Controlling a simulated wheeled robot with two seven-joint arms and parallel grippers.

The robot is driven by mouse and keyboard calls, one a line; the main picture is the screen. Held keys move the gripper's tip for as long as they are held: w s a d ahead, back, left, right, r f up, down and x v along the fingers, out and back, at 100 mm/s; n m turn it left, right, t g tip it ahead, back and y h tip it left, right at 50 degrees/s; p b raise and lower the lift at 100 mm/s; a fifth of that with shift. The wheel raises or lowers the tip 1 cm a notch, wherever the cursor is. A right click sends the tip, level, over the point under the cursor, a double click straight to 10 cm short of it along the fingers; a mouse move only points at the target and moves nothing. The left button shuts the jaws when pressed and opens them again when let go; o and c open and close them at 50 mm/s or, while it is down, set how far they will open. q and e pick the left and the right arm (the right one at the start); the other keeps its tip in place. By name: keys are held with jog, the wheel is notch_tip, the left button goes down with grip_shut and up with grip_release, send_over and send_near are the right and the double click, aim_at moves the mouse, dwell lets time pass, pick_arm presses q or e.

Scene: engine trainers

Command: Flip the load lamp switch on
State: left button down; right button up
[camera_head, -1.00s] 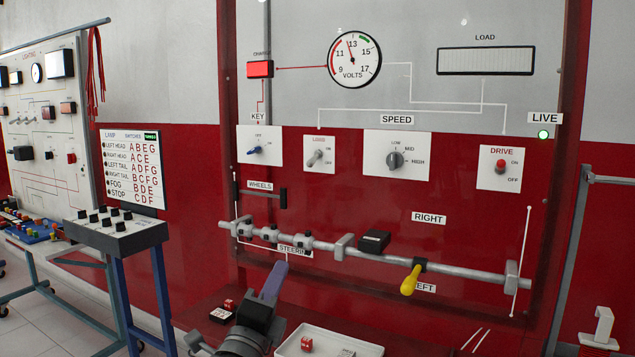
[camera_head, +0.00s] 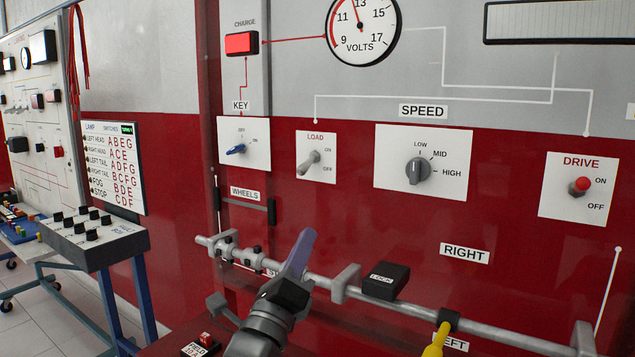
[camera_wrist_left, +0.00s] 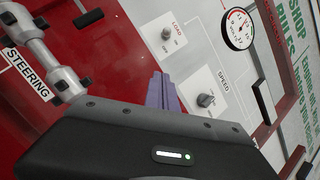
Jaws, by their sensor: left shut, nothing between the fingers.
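The load switch (camera_head: 309,163) is a small grey toggle on a white plate with a red LOAD label, between the KEY plate and the SPEED plate. ON is marked above OFF on its right. Its lever is slanted, and I cannot tell its position for sure. In the left wrist view the switch (camera_wrist_left: 166,34) shows at the top, beyond the fingertips. My left gripper (camera_head: 303,243) has purple fingers, shut and empty, pointing up below the switch and apart from it. Its fingers (camera_wrist_left: 161,92) also show in the left wrist view. The right gripper is not in view.
The key switch (camera_head: 236,149) is left of the load switch, the speed knob (camera_head: 417,171) and red drive switch (camera_head: 580,186) right. The grey steering rod (camera_head: 340,287) with a black block (camera_head: 386,281) crosses near my left arm. A switch box (camera_head: 100,240) stands left.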

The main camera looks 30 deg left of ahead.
aim_at(307, 165)
pick_arm(q)
jog(key=shift+s, duration=0.15)
jog(key=w+a+r+p, duration=0.3)
jog(key=w+a+r, duration=0.1)
jog(key=w+r, duration=0.3)
jog(key=shift+w+a+r, duration=0.25)
jog(key=shift+w+a, duration=0.1)
dwell(0.3)
jog(key=shift+a+h, duration=0.1)
jog(key=shift+h, duration=0.2)
